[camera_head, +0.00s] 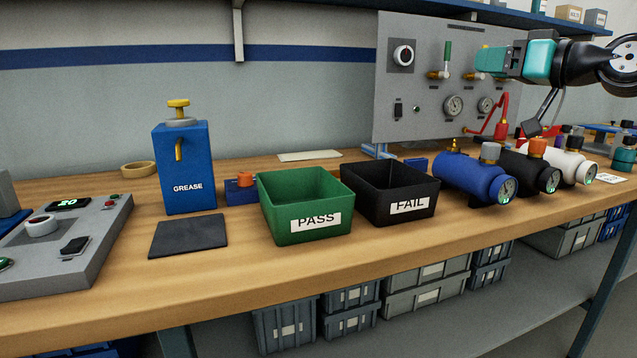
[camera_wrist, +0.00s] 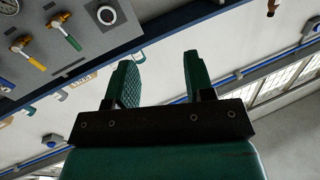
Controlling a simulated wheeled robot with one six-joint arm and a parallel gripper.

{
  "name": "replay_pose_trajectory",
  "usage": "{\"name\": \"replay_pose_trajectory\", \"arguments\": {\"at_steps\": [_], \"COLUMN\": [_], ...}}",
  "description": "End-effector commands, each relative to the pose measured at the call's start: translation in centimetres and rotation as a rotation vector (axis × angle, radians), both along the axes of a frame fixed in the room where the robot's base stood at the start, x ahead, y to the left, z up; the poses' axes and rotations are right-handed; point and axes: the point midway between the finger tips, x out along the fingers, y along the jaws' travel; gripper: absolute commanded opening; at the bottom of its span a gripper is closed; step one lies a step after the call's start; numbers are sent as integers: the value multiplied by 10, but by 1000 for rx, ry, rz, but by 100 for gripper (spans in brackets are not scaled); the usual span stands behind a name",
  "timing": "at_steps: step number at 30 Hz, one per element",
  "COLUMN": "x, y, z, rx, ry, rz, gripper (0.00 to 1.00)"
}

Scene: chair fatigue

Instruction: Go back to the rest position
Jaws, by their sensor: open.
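My gripper (camera_head: 492,61) is raised at the upper right in the head view, in front of the grey gauge panel (camera_head: 421,65) and well above the workbench. In the wrist view my gripper (camera_wrist: 158,75) shows two green fingers spread apart with nothing between them. The panel, with its dial, valves and gauge, also shows at the upper left of the wrist view (camera_wrist: 72,40). The gripper appears apart from the panel, though the exact gap is hard to tell.
A green PASS bin (camera_head: 306,203), a black FAIL bin (camera_head: 389,191) and a blue gauge cylinder (camera_head: 470,177) stand on the wooden bench (camera_head: 250,270). A blue grease dispenser (camera_head: 186,165) stands left. A shelf (camera_head: 480,12) runs above the panel. The air above the bins is clear.

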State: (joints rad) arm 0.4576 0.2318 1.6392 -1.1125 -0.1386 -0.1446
Motion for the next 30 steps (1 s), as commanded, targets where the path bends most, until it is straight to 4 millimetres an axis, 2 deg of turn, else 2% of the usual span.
{"name": "replay_pose_trajectory", "arguments": {"at_steps": [1,5,8,9,12,15,18,24,29,30], "x": [-8,-40,-83,-103,-156,-203,-243,-307,-352,-348], "y": [22,78,120,133,156,166,168,161,147,148], "z": [-20,-79,-135,-157,-208,-247,-277,-322,-351,-329], "rx": [-19,-94,-178,-214,-310,-396,-471,-599,-694,-686], "ry": [56,251,428,500,665,797,899,1054,1158,1154], "rz": [24,86,140,161,205,238,258,286,299,294], "gripper": [48,48,48,48,48,48,48,48,48,48]}}
